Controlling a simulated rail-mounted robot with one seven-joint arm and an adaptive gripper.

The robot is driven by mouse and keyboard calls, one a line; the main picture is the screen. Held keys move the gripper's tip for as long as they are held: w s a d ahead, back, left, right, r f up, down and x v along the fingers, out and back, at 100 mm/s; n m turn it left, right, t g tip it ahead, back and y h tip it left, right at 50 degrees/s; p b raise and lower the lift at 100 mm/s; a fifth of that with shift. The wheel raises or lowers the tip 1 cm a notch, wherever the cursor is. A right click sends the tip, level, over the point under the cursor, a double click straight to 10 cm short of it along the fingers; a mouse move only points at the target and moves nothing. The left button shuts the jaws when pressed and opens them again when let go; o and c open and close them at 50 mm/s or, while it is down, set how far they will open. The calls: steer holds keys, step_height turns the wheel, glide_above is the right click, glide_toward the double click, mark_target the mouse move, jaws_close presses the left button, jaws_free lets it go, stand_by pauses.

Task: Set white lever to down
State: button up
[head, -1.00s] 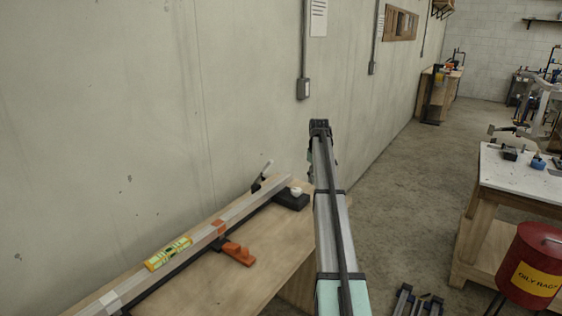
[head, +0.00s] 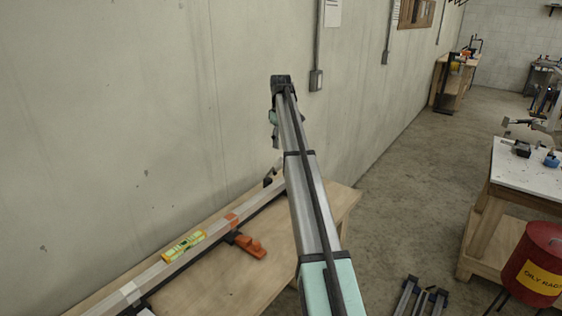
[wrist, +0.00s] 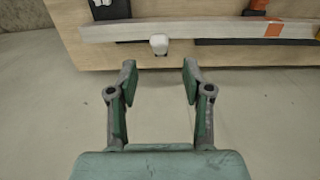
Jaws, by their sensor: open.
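A small white lever tip (wrist: 159,43) shows in the wrist view at the near edge of the aluminium bar (wrist: 190,31). It lies just beyond my open fingertips, roughly centred between them and apart from them. My gripper (wrist: 158,68) is empty. In the head view my gripper (head: 275,145) hangs from the arm's end above the far end of the bar (head: 170,272). There only a dark piece of the clamp (head: 268,179) shows beside my arm; the white lever is mostly hidden.
The bar lies on a wooden bench (head: 215,290) beside the wall. A yellow-green level (head: 184,246) and an orange clamp (head: 250,246) sit along it. A black block (wrist: 108,9) is beyond the bar in the wrist view. A red bin (head: 535,262) stands right.

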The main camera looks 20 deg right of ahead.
mark_target(279, 161)
step_height(279, 161, down, 10)
steer(key=p, duration=0.2)
steer(key=shift+f+p, duration=0.1)
steer(key=shift+p, duration=0.2)
steer(key=shift+c, duration=0.4)
jaws_close()
